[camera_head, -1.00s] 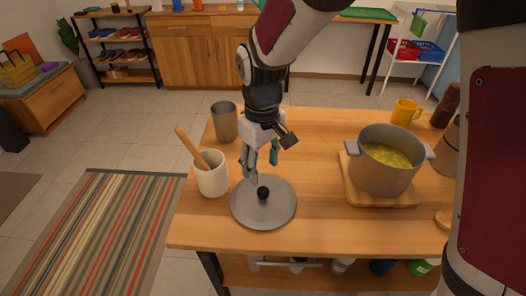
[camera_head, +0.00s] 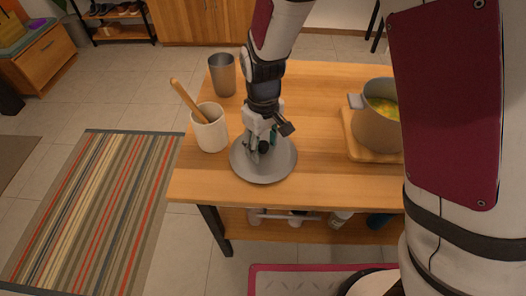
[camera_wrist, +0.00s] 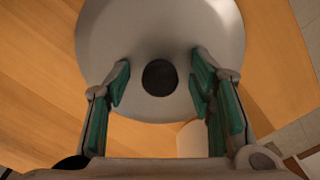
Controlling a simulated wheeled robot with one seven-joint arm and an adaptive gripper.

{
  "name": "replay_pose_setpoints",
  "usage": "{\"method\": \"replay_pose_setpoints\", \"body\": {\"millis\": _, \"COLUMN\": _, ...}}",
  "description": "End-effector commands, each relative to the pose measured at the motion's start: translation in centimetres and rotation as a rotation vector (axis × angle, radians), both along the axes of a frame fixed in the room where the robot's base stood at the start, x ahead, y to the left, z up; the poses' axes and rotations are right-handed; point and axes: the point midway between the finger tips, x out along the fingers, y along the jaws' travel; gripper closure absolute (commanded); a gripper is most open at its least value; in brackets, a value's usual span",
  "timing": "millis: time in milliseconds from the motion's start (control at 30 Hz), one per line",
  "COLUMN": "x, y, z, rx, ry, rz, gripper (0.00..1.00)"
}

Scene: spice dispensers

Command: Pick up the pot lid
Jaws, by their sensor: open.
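The pot lid (camera_head: 272,174) is a flat grey disc with a black round knob. It lies on the wooden table near the front left edge. My gripper (camera_head: 262,147) is low over the lid, with its fingers around the knob's place. In the wrist view the lid (camera_wrist: 160,30) fills the upper middle. The black knob (camera_wrist: 160,77) sits between the green-padded fingers of my open gripper (camera_wrist: 160,82), with a gap on both sides. I cannot tell the exact height of the fingertips above the lid.
A white crock (camera_head: 211,134) with a wooden utensil stands just left of the lid. A metal cup (camera_head: 223,77) is behind it. A grey pot (camera_head: 375,128) with yellow-green contents sits on a wooden board (camera_head: 356,149) at right. The table (camera_head: 312,130) is clear between lid and board.

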Motion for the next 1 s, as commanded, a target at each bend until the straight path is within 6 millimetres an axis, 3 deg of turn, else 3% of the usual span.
{"method": "replay_pose_setpoints", "body": {"millis": 67, "x": 0.0, "y": 0.0, "z": 0.0, "rx": 0.0, "ry": 0.0, "rz": 0.0, "gripper": 0.51}}
{"method": "replay_pose_setpoints", "body": {"millis": 100, "x": 0.0, "y": 0.0, "z": 0.0, "rx": 0.0, "ry": 0.0, "rz": 0.0, "gripper": 0.55}}
{"method": "replay_pose_setpoints", "body": {"millis": 300, "x": 0.0, "y": 0.0, "z": 0.0, "rx": 0.0, "ry": 0.0, "rz": 0.0, "gripper": 1.0}}
{"method": "replay_pose_setpoints", "body": {"millis": 733, "x": -0.1, "y": 0.0, "z": 0.4, "rx": -0.001, "ry": 0.001, "rz": 0.0, "gripper": 1.0}}
{"method": "replay_pose_setpoints", "body": {"millis": 1000, "x": 0.1, "y": 0.0, "z": 3.3, "rx": 0.003, "ry": -0.003, "rz": 0.0, "gripper": 1.0}}
